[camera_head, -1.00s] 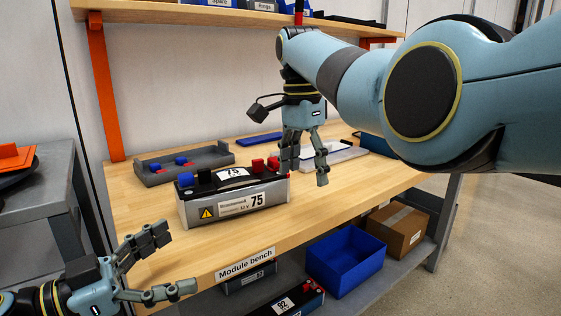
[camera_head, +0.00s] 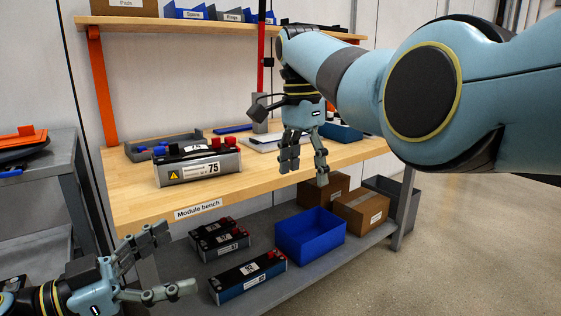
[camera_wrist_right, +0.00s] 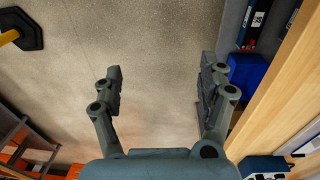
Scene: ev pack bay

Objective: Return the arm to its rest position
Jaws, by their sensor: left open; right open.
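My right arm (camera_head: 440,90) crosses the upper right of the head view. Its gripper (camera_head: 306,165) hangs fingers down in front of the bench's front edge, open and empty. In the right wrist view its two fingers (camera_wrist_right: 160,95) stand wide apart over bare floor. My left gripper (camera_head: 165,263) is at the lower left of the head view, open with nothing between its fingers, in front of the bench. No object is in either gripper.
The module bench (camera_head: 140,205) carries a battery module marked 75 (camera_head: 200,165) and a grey tray (camera_head: 135,152). The lower shelf holds several modules, a blue bin (camera_head: 310,235) and cardboard boxes (camera_head: 361,211). A grey cart (camera_head: 50,165) stands left. Floor at right is clear.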

